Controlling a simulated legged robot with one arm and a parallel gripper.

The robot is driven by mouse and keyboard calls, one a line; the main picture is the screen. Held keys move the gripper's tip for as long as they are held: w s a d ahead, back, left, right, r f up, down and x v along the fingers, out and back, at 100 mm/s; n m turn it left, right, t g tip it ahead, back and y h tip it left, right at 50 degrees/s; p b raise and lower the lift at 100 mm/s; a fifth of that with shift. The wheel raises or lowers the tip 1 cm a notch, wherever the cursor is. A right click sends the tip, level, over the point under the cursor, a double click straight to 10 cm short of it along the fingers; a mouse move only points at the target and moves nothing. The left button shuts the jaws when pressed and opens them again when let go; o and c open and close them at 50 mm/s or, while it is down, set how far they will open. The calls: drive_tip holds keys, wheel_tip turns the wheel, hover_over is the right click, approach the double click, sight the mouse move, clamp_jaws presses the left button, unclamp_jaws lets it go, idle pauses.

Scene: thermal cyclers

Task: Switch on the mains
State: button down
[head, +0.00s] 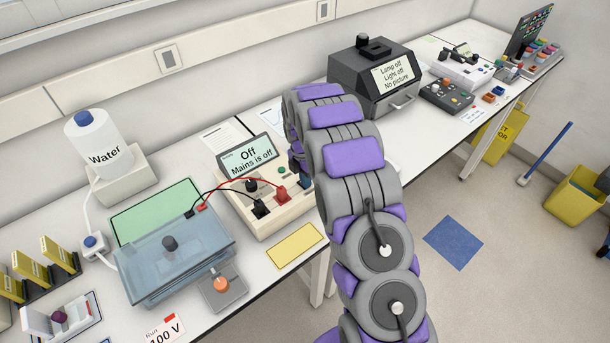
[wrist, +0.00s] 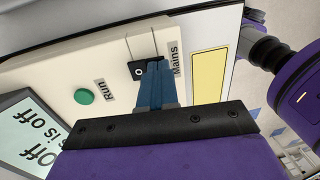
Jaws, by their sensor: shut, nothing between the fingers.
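The cream power supply (head: 285,213) stands on the bench, with a tilted screen (head: 250,157) reading "Off, Mains is off". In the wrist view, the black mains switch (wrist: 138,71) with a white "O" mark sits beside the label "Mains" (wrist: 175,61). My gripper (wrist: 154,70) has blue fingers, shut and empty, with the tips right at the switch and covering part of it. I cannot tell whether they touch it. In the head view my arm hides the switch and most of the gripper.
A green button (wrist: 84,97) labelled "Run" is on the same panel. Red and black leads run from the supply to a clear blue-lidded tank (head: 175,255). A yellow card (head: 296,244) lies in front of the supply. A dark imaging box (head: 372,75) stands further along the bench.

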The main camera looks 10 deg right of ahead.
drive_tip(key=shift+f, duration=0.15)
idle(0.3)
drive_tip(key=shift+w+a+r+p, duration=0.25)
drive_tip(key=shift+w+a+p, duration=0.1)
drive_tip(key=shift+w, duration=0.25)
drive_tip(key=shift+r, duration=0.1)
